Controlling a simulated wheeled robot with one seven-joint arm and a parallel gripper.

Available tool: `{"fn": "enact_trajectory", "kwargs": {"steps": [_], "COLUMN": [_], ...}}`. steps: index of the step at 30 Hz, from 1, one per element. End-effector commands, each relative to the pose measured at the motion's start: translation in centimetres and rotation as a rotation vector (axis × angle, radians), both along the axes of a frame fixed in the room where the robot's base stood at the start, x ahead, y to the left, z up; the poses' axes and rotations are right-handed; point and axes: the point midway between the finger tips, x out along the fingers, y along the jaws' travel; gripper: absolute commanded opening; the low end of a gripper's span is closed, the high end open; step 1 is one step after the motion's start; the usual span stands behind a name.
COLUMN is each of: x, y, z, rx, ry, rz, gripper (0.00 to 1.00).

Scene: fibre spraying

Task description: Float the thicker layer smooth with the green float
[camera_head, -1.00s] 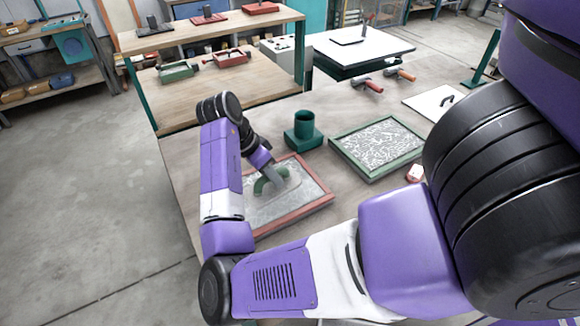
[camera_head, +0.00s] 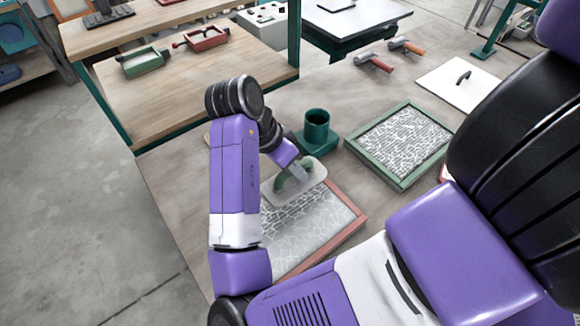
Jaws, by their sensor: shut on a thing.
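My gripper (camera_head: 297,170) is shut on the green handle of a float (camera_head: 314,188), a pale flat plate with rounded corners. The float lies over the back left part of the red-framed tray (camera_head: 346,236). Whether its plate touches the layer I cannot tell. The grey layer (camera_head: 310,228) in this tray shows pale net-like lines; my arm hides its left side. A green-framed tray (camera_head: 398,183) to the right holds a layer (camera_head: 402,140) with denser, bolder white lines. Which layer is thicker I cannot tell.
A green cup on a square base (camera_head: 317,130) stands just behind the float. Two hammers (camera_head: 373,62) and a white board with a black handle (camera_head: 455,85) lie farther back. A wooden bench (camera_head: 190,85) with green and red trays stands behind left.

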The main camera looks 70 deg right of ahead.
Motion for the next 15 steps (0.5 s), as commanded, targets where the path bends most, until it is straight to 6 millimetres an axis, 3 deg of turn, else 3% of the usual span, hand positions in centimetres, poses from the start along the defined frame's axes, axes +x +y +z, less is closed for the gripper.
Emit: {"fn": "enact_trajectory", "kwargs": {"steps": [15], "x": [0.0], "y": [0.0], "z": [-5.1], "rx": [-0.001], "ry": [0.001], "rz": [0.000], "gripper": [0.00]}}
